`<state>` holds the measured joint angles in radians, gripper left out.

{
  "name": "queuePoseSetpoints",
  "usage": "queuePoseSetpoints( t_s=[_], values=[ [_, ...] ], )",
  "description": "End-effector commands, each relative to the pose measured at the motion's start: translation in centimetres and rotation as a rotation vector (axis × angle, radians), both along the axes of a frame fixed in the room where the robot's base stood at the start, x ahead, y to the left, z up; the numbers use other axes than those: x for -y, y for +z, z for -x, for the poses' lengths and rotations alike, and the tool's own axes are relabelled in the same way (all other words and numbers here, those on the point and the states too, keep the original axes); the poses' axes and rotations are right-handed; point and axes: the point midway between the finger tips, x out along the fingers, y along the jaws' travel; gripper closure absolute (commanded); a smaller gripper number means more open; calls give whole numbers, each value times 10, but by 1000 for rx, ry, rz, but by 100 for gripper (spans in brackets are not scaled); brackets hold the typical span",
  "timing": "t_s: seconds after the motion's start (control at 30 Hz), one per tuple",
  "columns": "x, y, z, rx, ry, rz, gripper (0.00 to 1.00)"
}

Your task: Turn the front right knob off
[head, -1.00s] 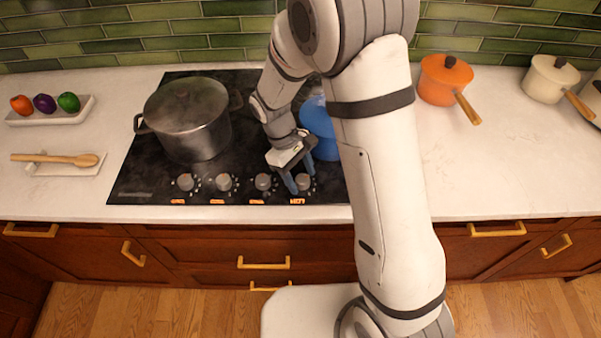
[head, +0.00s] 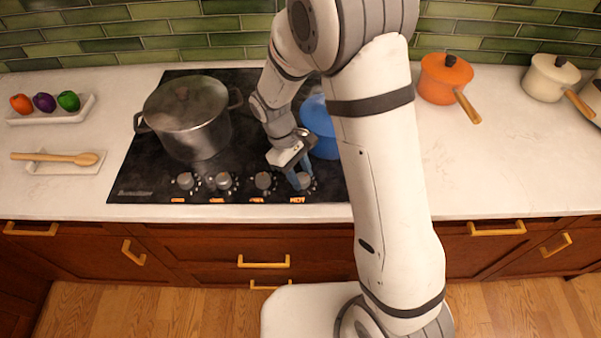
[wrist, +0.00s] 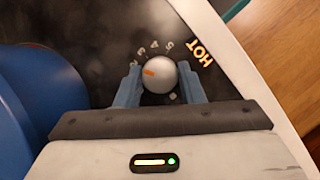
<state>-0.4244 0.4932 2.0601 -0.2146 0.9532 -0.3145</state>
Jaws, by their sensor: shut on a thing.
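The front right knob (wrist: 159,75) is a round grey knob with an orange mark, seen in the wrist view between the two blue fingers of my gripper (wrist: 160,88). Numbers run around it, with an orange HOT label beside it. The orange mark points to the left side of the dial, toward the numbers. In the head view my gripper (head: 301,181) is down at the rightmost knob (head: 305,180) on the cooktop's front edge. The fingers are closed around the knob, one on each side.
A steaming grey pot (head: 187,120) stands on the black cooktop (head: 135,175) at left. A blue pot (head: 318,115) is right behind my gripper, partly hidden by my arm. Other knobs (head: 263,181) sit to the left. An orange pan (head: 445,80) stands on the counter at right.

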Motion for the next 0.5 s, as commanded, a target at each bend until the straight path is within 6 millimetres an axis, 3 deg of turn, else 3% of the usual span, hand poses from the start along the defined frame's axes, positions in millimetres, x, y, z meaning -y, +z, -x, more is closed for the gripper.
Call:
queuePoseSetpoints(
  t_s=[0.27,0.5],
  values=[
    [-1,0,0,3,116,0,88],
    [-2,0,2,3,317,-1,88]
  ],
)
